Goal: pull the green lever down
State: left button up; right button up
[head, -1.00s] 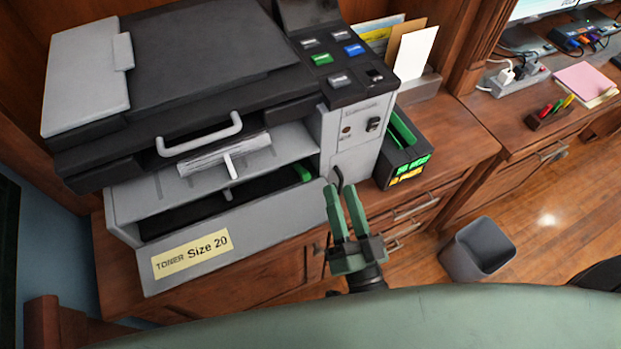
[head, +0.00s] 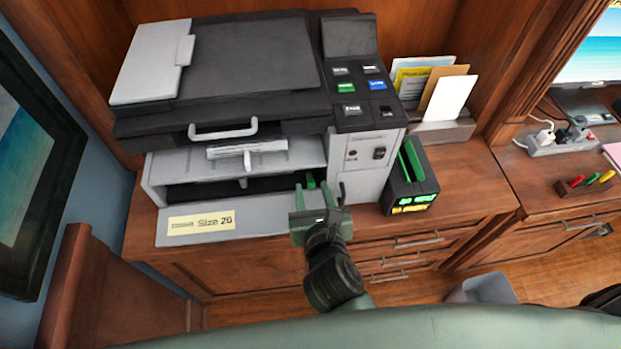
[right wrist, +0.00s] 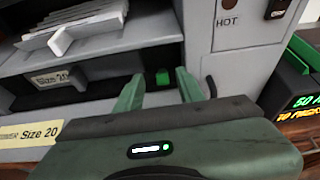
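The green lever (head: 310,181) is a small green piece at the right end of the dark open bay of the grey printer (head: 360,165). In the right wrist view the lever (right wrist: 162,77) shows as a small green block against the dark bay, between my fingers in the picture. My right gripper (head: 312,188) is open, with its two green fingers pointing into the bay toward the lever. In the right wrist view the open right gripper (right wrist: 157,82) has nothing between its fingers that I can see touching them. The remaining depth gap is hard to tell. My left gripper is not in view.
A tray with papers (head: 246,148) sits above the bay, and a yellow-labelled front panel (head: 240,232) lies below it. A black box with a green slot (head: 425,185) stands right of the printer. A grey bin (head: 484,289) is on the floor.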

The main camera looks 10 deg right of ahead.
aim_at(311, 183)
jog(key=x, duration=0.2)
jog(key=shift+w+f, duration=0.1)
jog(key=shift+w, duration=0.25)
jog(key=shift+w+d+f, duration=0.1)
jog(key=shift+w+f, duration=0.1)
jog(key=shift+w, duration=0.15)
jog(key=shift+w+f, duration=0.15)
jog(key=shift+w, duration=0.1)
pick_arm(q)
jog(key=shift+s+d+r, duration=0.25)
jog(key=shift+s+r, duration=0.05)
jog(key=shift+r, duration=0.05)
